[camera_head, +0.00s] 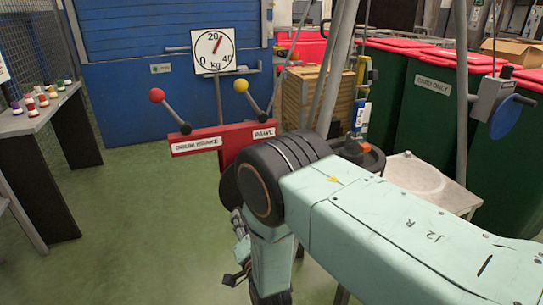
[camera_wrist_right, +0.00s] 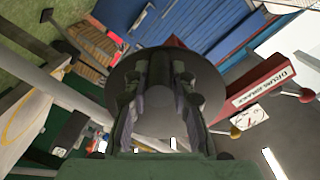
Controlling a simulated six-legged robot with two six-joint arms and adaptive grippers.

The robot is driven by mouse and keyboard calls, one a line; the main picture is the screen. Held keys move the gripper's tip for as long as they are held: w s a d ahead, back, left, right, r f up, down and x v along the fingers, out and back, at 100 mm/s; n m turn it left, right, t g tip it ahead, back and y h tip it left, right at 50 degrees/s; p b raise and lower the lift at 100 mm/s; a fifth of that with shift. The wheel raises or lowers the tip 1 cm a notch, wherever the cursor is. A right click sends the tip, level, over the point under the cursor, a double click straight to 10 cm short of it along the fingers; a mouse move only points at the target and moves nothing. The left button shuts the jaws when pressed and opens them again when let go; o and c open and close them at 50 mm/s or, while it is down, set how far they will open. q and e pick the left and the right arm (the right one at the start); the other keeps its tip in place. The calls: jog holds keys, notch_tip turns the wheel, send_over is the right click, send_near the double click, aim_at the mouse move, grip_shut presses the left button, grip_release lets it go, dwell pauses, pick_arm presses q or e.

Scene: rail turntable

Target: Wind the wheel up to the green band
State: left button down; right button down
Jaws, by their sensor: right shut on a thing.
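In the right wrist view, my right gripper (camera_wrist_right: 163,85) is shut on a part of a dark round wheel (camera_wrist_right: 213,82). The wheel's disc spreads behind both fingers. The gripped part is dark and mostly hidden between the fingers. In the head view my right arm's large elbow covers much of the area below the red panel, so the grip is not clear there. A white dial (camera_head: 214,50) marked 0, 20 and 40 kg stands behind the panel. Its red needle points up, slightly right of 20. I cannot make out a green band. My left gripper is not in view.
The red panel (camera_head: 222,141) carries drum brake and pawl labels, a red-ball lever (camera_head: 157,96) and a yellow-ball lever (camera_head: 241,86). A wooden crate (camera_head: 303,95) and green bins (camera_head: 432,115) stand to the right.

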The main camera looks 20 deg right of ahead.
aim_at(229, 204)
jog(key=shift+w+a+r+m+p, duration=0.2)
jog(key=shift+a+r+m+p, duration=0.45)
jog(key=shift+a+r+m, duration=0.3)
jog(key=shift+d, duration=0.1)
jog(key=shift+r, duration=0.1)
jog(key=shift+a+r+m+p, duration=0.25)
jog(key=shift+r+m+p, duration=0.25)
jog(key=shift+p, duration=0.3)
jog(key=c, duration=1.2)
grip_release()
jog(key=shift+s, duration=0.1)
jog(key=shift+o, duration=1.4)
jog(key=shift+d+f, duration=0.1)
jog(key=shift+f, duration=0.05)
jog(key=shift+d+f, duration=0.1)
jog(key=shift+s, duration=0.1)
